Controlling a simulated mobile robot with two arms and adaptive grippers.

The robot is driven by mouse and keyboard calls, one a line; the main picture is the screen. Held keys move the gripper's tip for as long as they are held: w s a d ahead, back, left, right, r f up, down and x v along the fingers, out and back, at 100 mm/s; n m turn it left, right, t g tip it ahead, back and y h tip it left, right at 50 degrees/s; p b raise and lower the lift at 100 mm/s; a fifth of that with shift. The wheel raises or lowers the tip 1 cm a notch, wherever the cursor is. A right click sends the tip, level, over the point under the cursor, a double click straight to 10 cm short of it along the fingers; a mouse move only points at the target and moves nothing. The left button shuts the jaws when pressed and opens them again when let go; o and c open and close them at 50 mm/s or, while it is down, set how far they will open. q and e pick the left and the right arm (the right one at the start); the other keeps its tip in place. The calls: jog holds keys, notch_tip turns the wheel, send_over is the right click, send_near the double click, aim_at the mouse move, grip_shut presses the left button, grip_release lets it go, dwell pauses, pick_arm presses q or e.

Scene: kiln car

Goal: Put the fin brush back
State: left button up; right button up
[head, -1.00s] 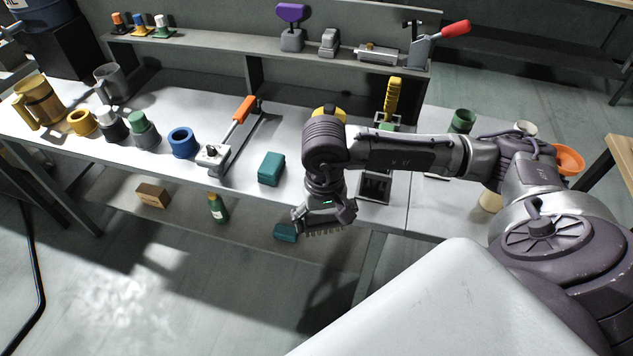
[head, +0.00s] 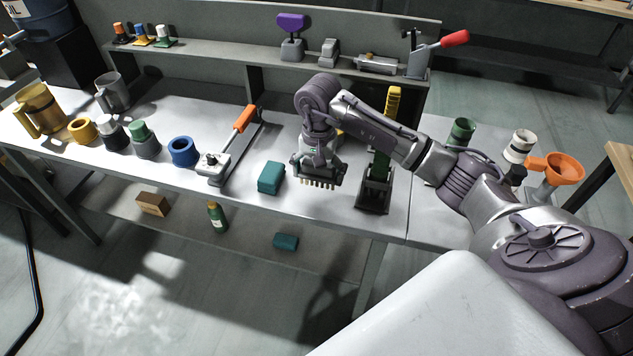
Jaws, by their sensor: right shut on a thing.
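The fin brush (head: 320,183) is in my right gripper (head: 319,166), with its row of pale bristles pointing down. The gripper is shut on it and covers most of its body. It is over the front part of the white bench top (head: 225,120), between a teal block (head: 271,177) and a green stand with a yellow upper part (head: 383,150). I cannot tell whether the bristles touch the bench. My left gripper is not in view.
A clamp with an orange handle (head: 243,118) and a blue ring (head: 183,151) lie to the left. A shelf (head: 215,44) with tools runs along the back. An orange funnel (head: 562,168) stands at the right. Another teal block (head: 286,241) lies on the lower shelf.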

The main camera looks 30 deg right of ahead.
aim_at(317, 193)
jog(key=shift+w+f, duration=0.2)
jog(key=shift+w, duration=0.05)
notch_tip(317, 193, down, 3)
jog(key=shift+f+p, duration=0.1)
jog(key=shift+p, duration=0.35)
jog(key=shift+f, duration=0.4)
jog(key=shift+f, duration=0.15)
jog(key=o, duration=0.7)
